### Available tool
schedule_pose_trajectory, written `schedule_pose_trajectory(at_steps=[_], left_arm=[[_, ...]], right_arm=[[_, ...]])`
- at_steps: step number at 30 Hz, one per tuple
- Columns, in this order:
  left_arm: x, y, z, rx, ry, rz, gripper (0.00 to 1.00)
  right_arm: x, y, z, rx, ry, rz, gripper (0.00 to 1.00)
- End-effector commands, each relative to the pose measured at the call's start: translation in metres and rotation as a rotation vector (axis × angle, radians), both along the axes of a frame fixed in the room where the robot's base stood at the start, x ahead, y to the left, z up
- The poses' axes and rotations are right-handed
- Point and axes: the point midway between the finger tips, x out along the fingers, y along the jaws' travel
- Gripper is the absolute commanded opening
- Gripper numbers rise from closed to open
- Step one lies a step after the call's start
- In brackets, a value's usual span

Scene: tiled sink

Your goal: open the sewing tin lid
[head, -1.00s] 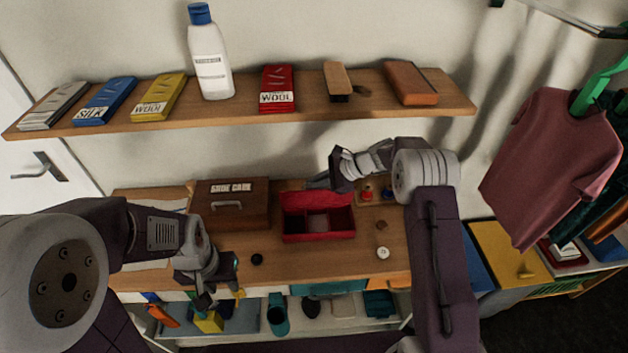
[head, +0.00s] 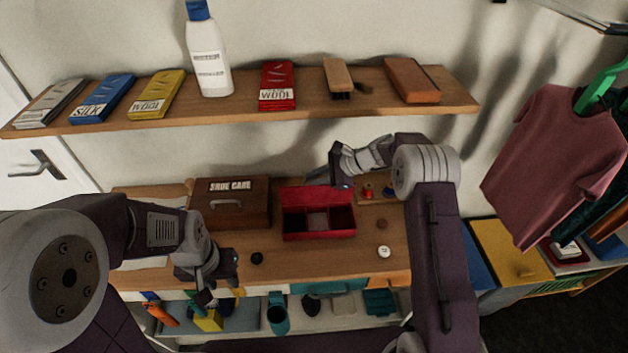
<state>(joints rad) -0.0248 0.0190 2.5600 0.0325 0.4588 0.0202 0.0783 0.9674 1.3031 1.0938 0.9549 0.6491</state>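The red sewing tin (head: 319,235) sits on the wooden worktop, and its dark compartments show from above. Its red lid (head: 310,197) stands raised along the back edge, tilted backward. My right gripper (head: 341,181) is just behind the lid's right end, above the worktop. I cannot tell whether it touches the lid, and its finger gap is not clear. My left gripper (head: 212,290) hangs pointing down at the front edge of the worktop, left of the tin and away from it. Its fingers are small and dark, so their opening is unclear.
A brown shoe care box (head: 232,219) stands left of the tin. A small board with colored spools (head: 376,191) lies to the right. Dark and white buttons (head: 383,252) lie in front. A shelf (head: 225,109) with packets and a bottle (head: 208,55) runs above.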

Motion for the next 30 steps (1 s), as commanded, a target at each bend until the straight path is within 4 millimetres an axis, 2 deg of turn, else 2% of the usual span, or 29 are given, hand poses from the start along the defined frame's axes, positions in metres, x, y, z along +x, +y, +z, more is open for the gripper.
schedule_pose_trajectory(at_steps=[5, 12, 16, 21, 30], left_arm=[[0.0, 0.0, -0.003, 0.0, 0.0, 0.0, 0.36], [0.0, 0.0, -0.013, 0.0, 0.0, 0.0, 0.36], [0.0, 0.0, -0.015, 0.0, 0.0, 0.0, 0.36], [0.0, 0.0, -0.016, 0.0, 0.0, 0.0, 0.36], [0.0, 0.0, -0.015, 0.0, 0.0, 0.0, 0.36]], right_arm=[[-0.001, -0.006, 0.004, 0.0, -0.001, -0.002, 0.18], [-0.014, -0.043, 0.038, 0.0, -0.004, -0.004, 0.18], [-0.02, -0.058, 0.053, 0.0, -0.002, -0.002, 0.18], [-0.023, -0.065, 0.059, -0.001, 0.0, 0.0, 0.18], [-0.023, -0.064, 0.06, 0.0, 0.0, 0.0, 0.18]])
